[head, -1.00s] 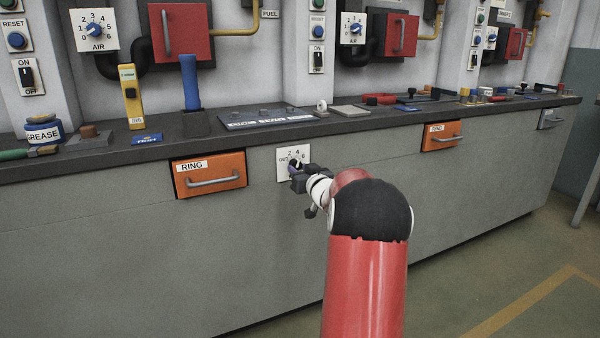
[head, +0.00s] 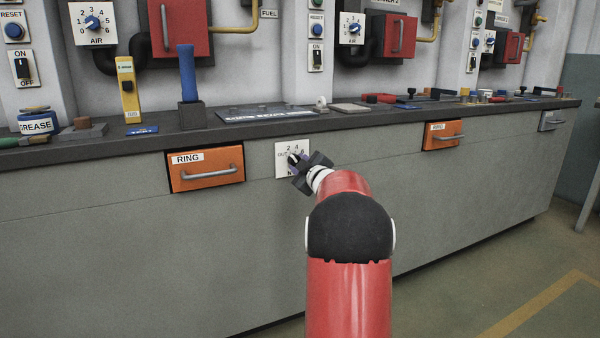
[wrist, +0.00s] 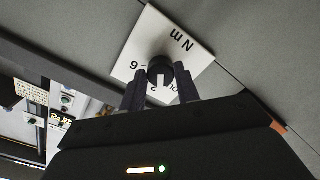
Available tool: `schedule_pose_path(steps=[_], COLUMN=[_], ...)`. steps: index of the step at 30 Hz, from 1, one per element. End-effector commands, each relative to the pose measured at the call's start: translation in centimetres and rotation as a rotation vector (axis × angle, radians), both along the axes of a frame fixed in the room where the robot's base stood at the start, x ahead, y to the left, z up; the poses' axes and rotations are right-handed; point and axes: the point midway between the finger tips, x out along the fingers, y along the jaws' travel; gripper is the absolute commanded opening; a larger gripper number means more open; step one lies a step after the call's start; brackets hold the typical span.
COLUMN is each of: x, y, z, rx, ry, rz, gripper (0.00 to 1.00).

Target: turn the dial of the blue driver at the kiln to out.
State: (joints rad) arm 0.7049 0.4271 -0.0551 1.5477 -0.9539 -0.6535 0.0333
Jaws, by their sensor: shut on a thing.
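The white dial plate (head: 281,171) is on the grey bench front, right of the left orange drawer. It bears OUT, numbers and N m. It also shows in the wrist view (wrist: 143,38). Its dark knob (wrist: 159,68) carries a white mark that seems to lie between 2 and OUT. My gripper (head: 301,161) is shut on this knob, one finger on each side, and its jaws are tilted. The wrist view shows both fingertips (wrist: 160,76) against the knob; the left finger hides the 4. The blue driver (head: 187,72) stands upright in a dark block on the bench top, above and left.
Orange RING drawers with bar handles sit at the left (head: 205,180) and right (head: 440,141) of the bench front. A yellow tool (head: 128,88) and a grease pot (head: 36,124) stand on the worktop (head: 345,122).

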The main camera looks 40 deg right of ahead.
Motion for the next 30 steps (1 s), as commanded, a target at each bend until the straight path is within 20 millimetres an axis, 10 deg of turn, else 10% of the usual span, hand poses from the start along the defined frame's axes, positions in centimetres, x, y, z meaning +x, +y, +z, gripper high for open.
schedule_pose_path(steps=[30], x=[0.0], y=[-0.03], z=[0.07], rx=[-0.478], ry=[0.116], rz=[0.001], gripper=[0.09])
